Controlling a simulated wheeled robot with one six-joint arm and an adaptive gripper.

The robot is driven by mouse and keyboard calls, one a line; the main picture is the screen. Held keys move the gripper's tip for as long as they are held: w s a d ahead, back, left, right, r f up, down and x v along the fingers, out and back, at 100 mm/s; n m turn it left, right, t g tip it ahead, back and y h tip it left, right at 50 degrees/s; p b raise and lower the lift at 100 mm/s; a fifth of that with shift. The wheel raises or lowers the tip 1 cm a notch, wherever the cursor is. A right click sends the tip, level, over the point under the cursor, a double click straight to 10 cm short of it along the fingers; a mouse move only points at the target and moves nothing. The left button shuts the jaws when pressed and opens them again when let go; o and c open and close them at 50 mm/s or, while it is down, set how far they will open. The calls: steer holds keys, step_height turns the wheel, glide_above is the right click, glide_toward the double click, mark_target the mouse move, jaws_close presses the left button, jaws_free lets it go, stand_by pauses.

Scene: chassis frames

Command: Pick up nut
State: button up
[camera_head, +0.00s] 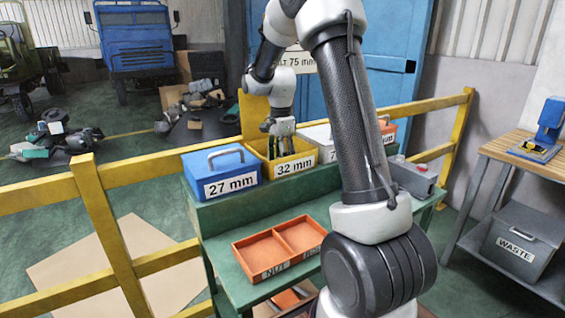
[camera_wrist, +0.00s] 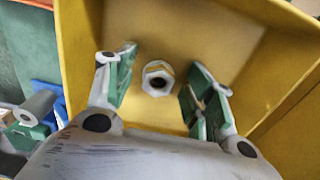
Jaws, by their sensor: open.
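A pale hexagonal nut (camera_wrist: 158,78) with a dark hole lies on the floor of the yellow bin in the wrist view. My gripper (camera_wrist: 163,88) is open, its green-padded fingers on either side of the nut in the picture and apart from it. In the head view my gripper (camera_head: 281,150) points down into the yellow bin (camera_head: 296,165), labelled 32 mm. The nut is hidden there by the bin wall. The wrist view shows the bin's wall (camera_wrist: 82,45) around the fingers. How far the fingertips are above the nut I cannot tell.
A blue box (camera_head: 221,176) labelled 27 mm stands left of the bin. A white box (camera_head: 322,137) and grey control box (camera_head: 411,177) stand to the right. An orange two-part tray (camera_head: 278,251) lies empty on the green bench. A yellow railing (camera_head: 130,175) runs behind.

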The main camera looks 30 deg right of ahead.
steer(key=c, duration=1.1)
steer(key=shift+c, duration=0.2)
steer(key=shift+r, duration=0.1)
